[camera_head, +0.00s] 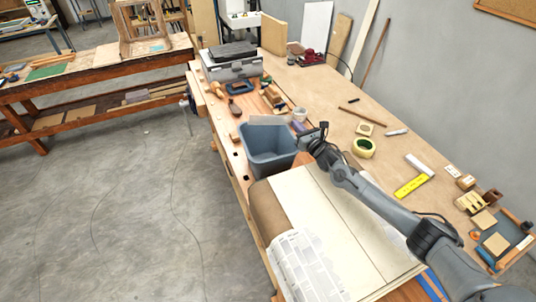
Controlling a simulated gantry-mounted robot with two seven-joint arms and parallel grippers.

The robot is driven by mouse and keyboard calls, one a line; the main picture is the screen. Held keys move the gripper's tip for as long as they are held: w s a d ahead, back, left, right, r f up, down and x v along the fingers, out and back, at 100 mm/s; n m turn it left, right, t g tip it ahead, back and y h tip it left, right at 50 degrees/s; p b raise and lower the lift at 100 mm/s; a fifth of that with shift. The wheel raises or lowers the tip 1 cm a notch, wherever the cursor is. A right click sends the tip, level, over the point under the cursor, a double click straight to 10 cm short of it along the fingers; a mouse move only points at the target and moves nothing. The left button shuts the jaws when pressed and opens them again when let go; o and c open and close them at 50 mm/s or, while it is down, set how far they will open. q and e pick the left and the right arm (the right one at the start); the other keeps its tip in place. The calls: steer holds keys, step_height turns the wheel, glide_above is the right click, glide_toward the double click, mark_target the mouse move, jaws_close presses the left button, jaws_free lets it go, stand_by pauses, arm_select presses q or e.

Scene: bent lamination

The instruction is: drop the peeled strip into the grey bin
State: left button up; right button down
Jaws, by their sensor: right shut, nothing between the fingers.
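The grey bin (268,162) stands open on the bench, left of the arm. My right gripper (311,132) is at the bin's right far side, beside its rim. It is small and dark in the picture, and it is shut with nothing in it. A pale flat piece (267,120) shows at the bin's far rim; I cannot tell whether it is the peeled strip. The bin's floor is mostly hidden by its walls. My left gripper is not in view.
A bent panel (320,215) with a pale top and a printed sheet (302,265) lies in front of the bin. A green tape roll (364,147) and a yellow square (411,186) lie to the right. Tools and a grey case (232,65) fill the bench behind.

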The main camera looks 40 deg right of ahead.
steer(key=shift+f+b, duration=0.65)
steer(key=shift+f, duration=0.65)
steer(key=c, duration=1.4)
jaws_free()
steer(key=shift+o, duration=0.2)
steer(key=shift+s+a, duration=0.25)
steer(key=shift+s, duration=1.5)
steer(key=shift+s+a, duration=0.25)
steer(key=shift+s, duration=1.55)
steer(key=shift+s+a, duration=0.25)
steer(key=shift+s, duration=1.5)
